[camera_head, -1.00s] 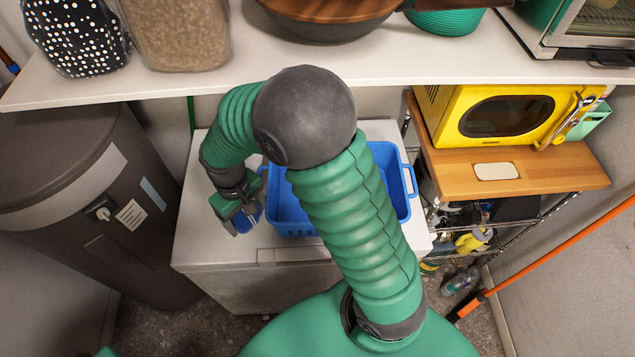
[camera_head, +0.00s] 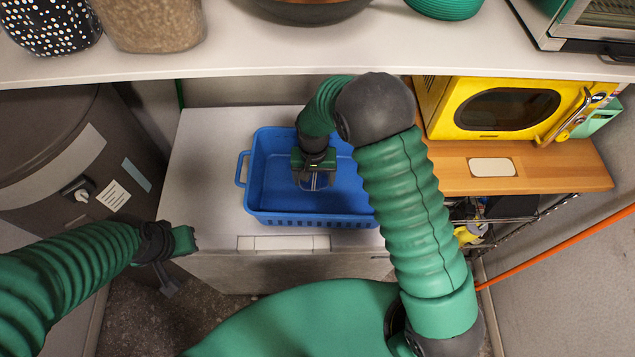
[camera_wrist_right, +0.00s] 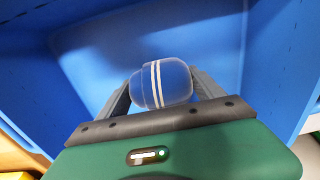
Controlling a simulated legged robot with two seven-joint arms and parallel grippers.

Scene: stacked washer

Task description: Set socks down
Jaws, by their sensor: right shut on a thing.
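I cannot tell how far the socks are from the basket floor. My left gripper (camera_head: 180,262) is in front of the white chest's left side, and its fingers are too unclear to judge.
The basket stands on a white chest (camera_head: 205,165) with free top to its left. A white shelf (camera_head: 300,60) overhangs behind.

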